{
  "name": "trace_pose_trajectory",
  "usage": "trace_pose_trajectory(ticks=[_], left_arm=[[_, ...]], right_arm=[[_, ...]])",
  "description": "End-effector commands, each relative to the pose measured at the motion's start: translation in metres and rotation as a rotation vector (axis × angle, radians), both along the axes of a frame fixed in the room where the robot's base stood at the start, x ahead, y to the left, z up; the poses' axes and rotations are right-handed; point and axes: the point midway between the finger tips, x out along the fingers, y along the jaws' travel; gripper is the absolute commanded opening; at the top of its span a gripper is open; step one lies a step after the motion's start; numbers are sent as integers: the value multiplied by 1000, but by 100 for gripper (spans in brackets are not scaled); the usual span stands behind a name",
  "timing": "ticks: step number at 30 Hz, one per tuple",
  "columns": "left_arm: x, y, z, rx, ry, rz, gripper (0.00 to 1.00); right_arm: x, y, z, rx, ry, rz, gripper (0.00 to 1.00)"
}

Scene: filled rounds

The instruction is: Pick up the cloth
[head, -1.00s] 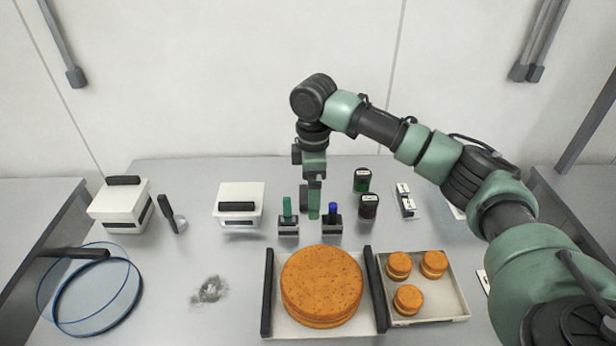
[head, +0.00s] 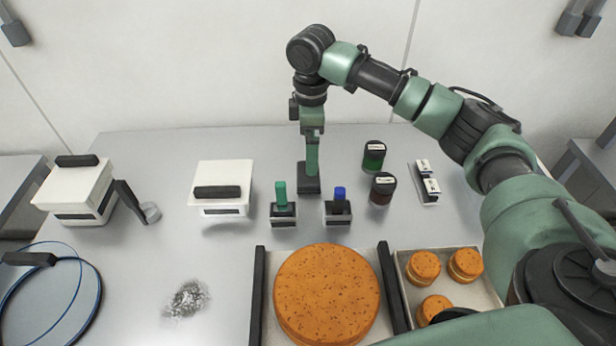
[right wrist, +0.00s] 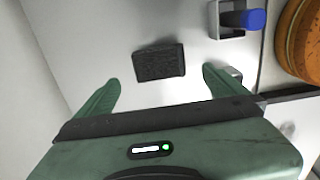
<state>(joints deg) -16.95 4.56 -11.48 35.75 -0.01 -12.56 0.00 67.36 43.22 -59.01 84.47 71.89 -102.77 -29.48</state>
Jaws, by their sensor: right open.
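The cloth appears to be a small dark grey rectangular pad (right wrist: 160,63). In the right wrist view it lies flat on the pale table, ahead of and between my fingertips. In the head view a dark patch (head: 309,187) behind the two holders seems to be the same pad, partly covered by my finger. My right gripper (right wrist: 160,76) is open and empty, its two green fingers spread wider than the pad. In the head view the gripper (head: 312,172) points down over the pad, seen edge-on; its height above it is hard to judge. My left gripper is not in view.
Holders with a green piece (head: 281,195) and a blue piece (head: 340,194) stand in front of the pad. Two dark jars (head: 381,189) are to its right, a white box (head: 222,182) to its left. A large cake (head: 327,292) and a grey smudge (head: 186,298) are nearer.

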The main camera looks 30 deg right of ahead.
Motion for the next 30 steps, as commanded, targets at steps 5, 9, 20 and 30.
trace_pose_trajectory(ticks=[5,9,20,30], left_arm=[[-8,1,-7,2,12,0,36],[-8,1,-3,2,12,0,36],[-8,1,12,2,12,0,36],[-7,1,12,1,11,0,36]], right_arm=[[0,0,-15,0,1,0,100],[-1,1,-29,0,3,0,100],[-2,7,-77,0,2,0,100],[-2,7,-86,0,-1,0,97]])
